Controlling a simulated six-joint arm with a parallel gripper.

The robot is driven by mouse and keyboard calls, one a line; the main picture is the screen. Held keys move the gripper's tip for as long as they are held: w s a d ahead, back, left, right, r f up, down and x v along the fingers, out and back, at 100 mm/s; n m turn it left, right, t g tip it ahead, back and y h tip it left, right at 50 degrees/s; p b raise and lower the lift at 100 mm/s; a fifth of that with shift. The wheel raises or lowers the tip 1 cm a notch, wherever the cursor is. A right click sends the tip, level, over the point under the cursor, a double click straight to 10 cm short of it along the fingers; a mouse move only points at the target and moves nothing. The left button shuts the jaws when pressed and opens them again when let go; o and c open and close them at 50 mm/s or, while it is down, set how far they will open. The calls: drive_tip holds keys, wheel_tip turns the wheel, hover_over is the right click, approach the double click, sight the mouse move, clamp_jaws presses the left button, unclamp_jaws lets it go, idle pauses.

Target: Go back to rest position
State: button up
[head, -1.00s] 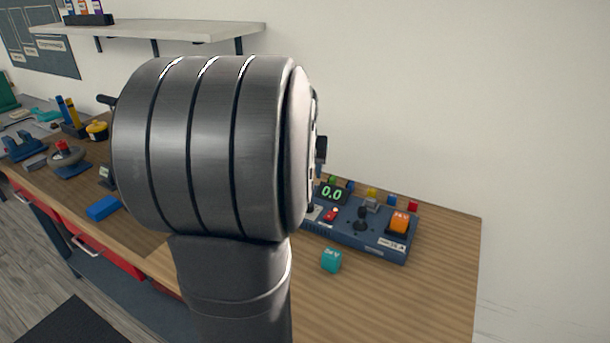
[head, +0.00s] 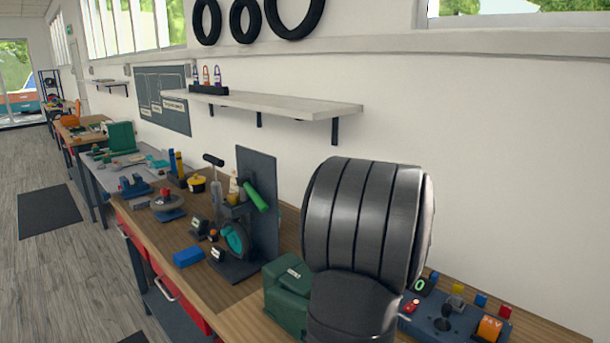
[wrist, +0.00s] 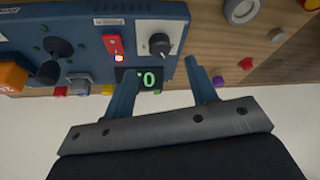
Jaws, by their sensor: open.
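My gripper (wrist: 158,85) shows in the wrist view with its two blue-grey fingers spread apart and nothing between them. Beyond the fingers is a blue control panel (wrist: 75,15) with a lit display (wrist: 148,80), a black knob, a red switch and a joystick. One finger overlaps the panel's edge in the picture; I cannot tell whether they touch. In the head view my dark ribbed arm link stands in front of the bench and hides the gripper. The same control panel (head: 432,325) shows at the lower right, partly hidden by my arm.
A green case (head: 287,295) stands just left of my arm. A dark upright stand (head: 258,200) holds a green cylinder and a teal wheel. A blue block (head: 188,257) lies on the wooden bench (head: 160,240). A wall shelf (head: 290,106) hangs above.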

drive_tip(key=x, duration=0.6)
drive_tip(key=shift+w+d+f, duration=0.1)
drive_tip(key=shift+f, duration=0.3)
drive_tip(key=v, duration=1.7)
drive_tip(key=x, duration=1.7)
drive_tip(key=shift+f, duration=0.2)
drive_tip(key=shift+r+n, duration=0.25)
drive_tip(key=shift+n, duration=0.25)
drive_tip(key=shift+d+n+y, duration=0.1)
drive_tip(key=shift+n+y, duration=0.45)
drive_tip(key=shift+n, duration=0.65)
drive_tip(key=shift+d+n+y, duration=0.1)
drive_tip(key=shift+n+y, duration=0.45)
drive_tip(key=shift+n, duration=0.65)
drive_tip(key=v, duration=1.2)
drive_tip(key=shift+s+r, duration=0.2)
drive_tip(key=shift+s, duration=0.1)
